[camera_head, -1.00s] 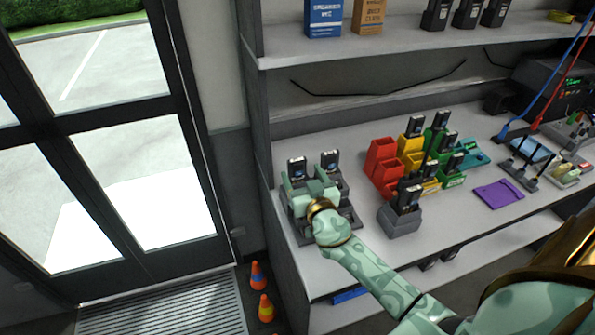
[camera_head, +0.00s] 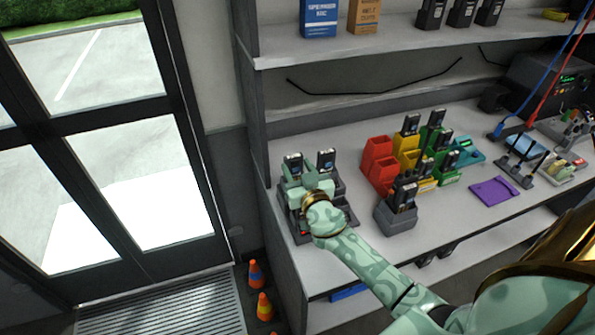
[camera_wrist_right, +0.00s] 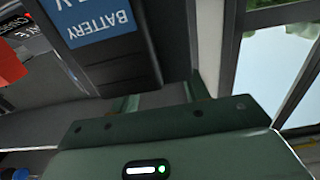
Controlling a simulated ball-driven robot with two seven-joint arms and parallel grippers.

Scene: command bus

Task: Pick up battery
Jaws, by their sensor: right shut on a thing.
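My right gripper (camera_head: 310,184) is over a dark charging dock (camera_head: 342,213) at the left end of the workbench. Two black batteries, one at the left (camera_head: 293,163) and one at the right (camera_head: 326,159), stand upright at the back of the dock. In the right wrist view a dark battery with a blue BATTERY label (camera_wrist_right: 98,22) is close in front of the right gripper (camera_wrist_right: 160,95), which is shut on it. In the head view the hand hides the gripped part, so I cannot tell which battery it is. My left gripper is out of view.
Red bins (camera_head: 378,163), yellow and green bins and a dark holder (camera_head: 397,217) stand to the right of the dock. A purple mat (camera_head: 494,191) lies farther right. A shelf (camera_head: 400,47) runs above the bench. Small cones (camera_head: 255,274) stand on the floor below.

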